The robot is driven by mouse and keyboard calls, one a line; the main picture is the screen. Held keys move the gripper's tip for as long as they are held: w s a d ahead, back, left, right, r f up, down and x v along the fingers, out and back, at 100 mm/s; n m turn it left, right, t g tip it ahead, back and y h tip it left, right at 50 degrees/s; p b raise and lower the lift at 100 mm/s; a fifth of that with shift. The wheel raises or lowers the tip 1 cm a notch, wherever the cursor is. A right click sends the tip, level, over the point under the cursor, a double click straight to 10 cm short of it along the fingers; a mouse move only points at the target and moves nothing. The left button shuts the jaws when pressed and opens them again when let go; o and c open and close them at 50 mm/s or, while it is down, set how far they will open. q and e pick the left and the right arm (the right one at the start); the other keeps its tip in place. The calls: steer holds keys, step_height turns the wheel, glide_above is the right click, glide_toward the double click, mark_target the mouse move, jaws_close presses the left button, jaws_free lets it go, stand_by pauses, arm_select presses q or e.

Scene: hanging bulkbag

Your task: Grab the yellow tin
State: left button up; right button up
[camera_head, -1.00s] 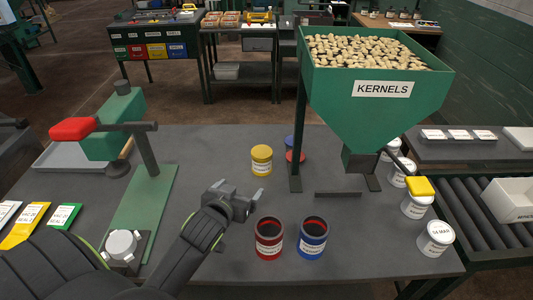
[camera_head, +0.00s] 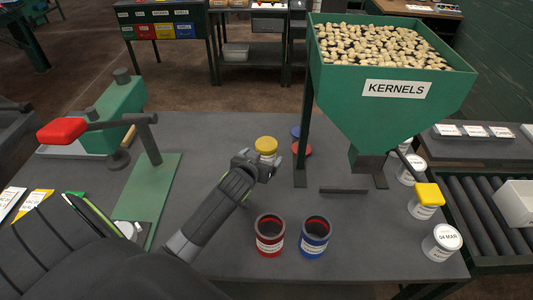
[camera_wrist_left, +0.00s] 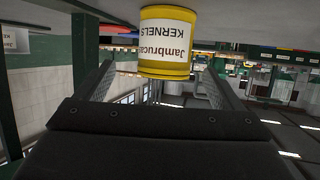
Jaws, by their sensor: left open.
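The yellow tin (camera_head: 266,145) stands on the grey table (camera_head: 200,135), left of the green hopper's post. My left gripper (camera_head: 262,165) is right at it in the head view and hides its lower part. In the left wrist view the tin (camera_wrist_left: 166,42) shows upside down, with a white label reading "Jambrucas KERNELS". It sits at the far end of the open left fingers (camera_wrist_left: 160,85), roughly between their tips. I cannot tell whether the fingers touch it. My right gripper is not in view.
Open red (camera_head: 270,236) and blue (camera_head: 315,237) tins stand in front of the gripper. The green KERNELS hopper (camera_head: 390,95) rises to the right. A red-handled green press (camera_head: 115,110) stands left. Several white tins line the right edge, one with a yellow block (camera_head: 429,194) on top.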

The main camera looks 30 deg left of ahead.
arm_select(q)
steer(key=shift+a+p+x, duration=0.15)
steer(key=shift+p+x, duration=0.2)
steer(key=shift+x, duration=1.4)
steer(key=shift+a+p+x, duration=0.2)
steer(key=shift+p+x, duration=0.15)
steer(key=shift+x, duration=1.4)
steer(key=shift+s+f, duration=0.1)
steer(key=shift+s, duration=0.05)
steer(key=c, duration=1.1)
